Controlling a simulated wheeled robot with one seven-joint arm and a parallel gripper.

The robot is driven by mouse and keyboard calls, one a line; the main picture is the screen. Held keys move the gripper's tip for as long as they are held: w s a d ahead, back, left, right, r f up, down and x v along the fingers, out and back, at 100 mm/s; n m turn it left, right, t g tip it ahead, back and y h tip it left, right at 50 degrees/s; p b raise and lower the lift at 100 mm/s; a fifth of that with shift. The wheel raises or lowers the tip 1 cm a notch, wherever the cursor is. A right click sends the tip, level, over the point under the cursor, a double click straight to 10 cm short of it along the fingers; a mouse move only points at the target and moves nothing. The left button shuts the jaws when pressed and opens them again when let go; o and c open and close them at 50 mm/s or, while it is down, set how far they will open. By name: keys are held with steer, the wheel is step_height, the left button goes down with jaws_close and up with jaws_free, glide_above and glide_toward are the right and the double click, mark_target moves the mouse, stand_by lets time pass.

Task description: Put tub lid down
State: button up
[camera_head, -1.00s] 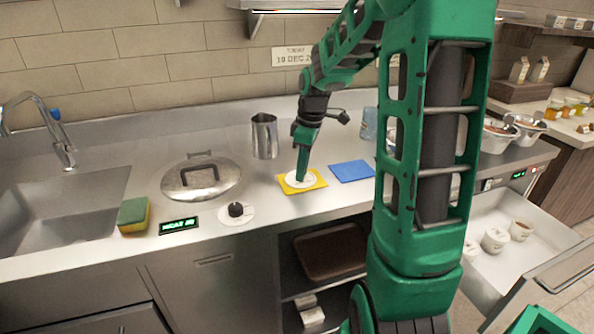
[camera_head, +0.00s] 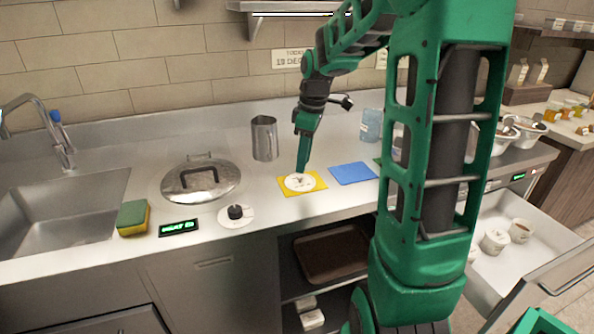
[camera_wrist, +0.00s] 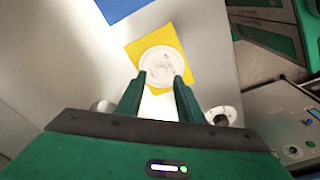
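The tub lid is a round white disc (camera_head: 300,183) lying flat on the yellow mat (camera_head: 318,186) on the steel counter. In the wrist view the lid (camera_wrist: 162,64) shows just beyond my fingertips, with faint dark marks on it, on the yellow mat (camera_wrist: 184,39). My gripper (camera_head: 301,170) points down just above the lid. In the wrist view my gripper's (camera_wrist: 158,76) two green fingers stand apart with nothing held between them.
A blue mat (camera_head: 353,173) lies to the right of the yellow one. A steel jug (camera_head: 265,138) stands behind. A pot lid (camera_head: 182,188), a black-knobbed disc (camera_head: 236,220) and a sponge (camera_head: 133,218) lie left. An open drawer (camera_head: 515,262) at right holds white tubs.

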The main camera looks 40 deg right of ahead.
step_height(320, 180, up, 7)
steer(key=s+a+f+m, duration=0.1)
steer(key=s+m, duration=0.3)
steer(key=s, duration=0.5)
steer(key=s+a+f+m, duration=0.1)
steer(key=s+f+m, duration=0.3)
steer(key=s, duration=0.5)
steer(key=s+a+f+m+g, duration=0.1)
steer(key=s+a+f+m, duration=0.1)
steer(key=s+m, duration=0.4)
steer(key=s+f, duration=0.1)
steer(key=s, duration=0.3)
steer(key=shift+f+h, duration=0.25)
steer(key=shift+h, duration=0.05)
